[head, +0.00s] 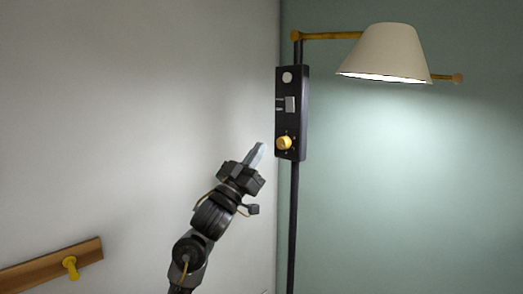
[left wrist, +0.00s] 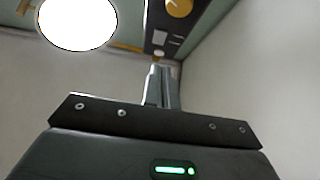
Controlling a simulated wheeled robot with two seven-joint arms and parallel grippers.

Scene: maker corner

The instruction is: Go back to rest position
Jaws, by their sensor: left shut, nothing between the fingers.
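My left gripper (head: 259,154) is raised in the middle of the head view, its fingers together and pointing up and to the right. Nothing shows between the fingers. Its tips are just left of and slightly below the yellow knob (head: 284,143) on a black control box (head: 291,125), with a visible gap in the picture. In the left wrist view the shut fingers (left wrist: 162,72) point up the picture, and the knob (left wrist: 179,7) and box (left wrist: 158,38) show beyond them. My right gripper is in neither view.
The box is on a dark pole (head: 293,220) carrying a lit lamp with a cream shade (head: 386,54). The box also has a switch (head: 290,104) and a round pale button (head: 287,77). A wooden rail with a yellow peg (head: 70,267) is at lower left. Space left of my arm looks clear.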

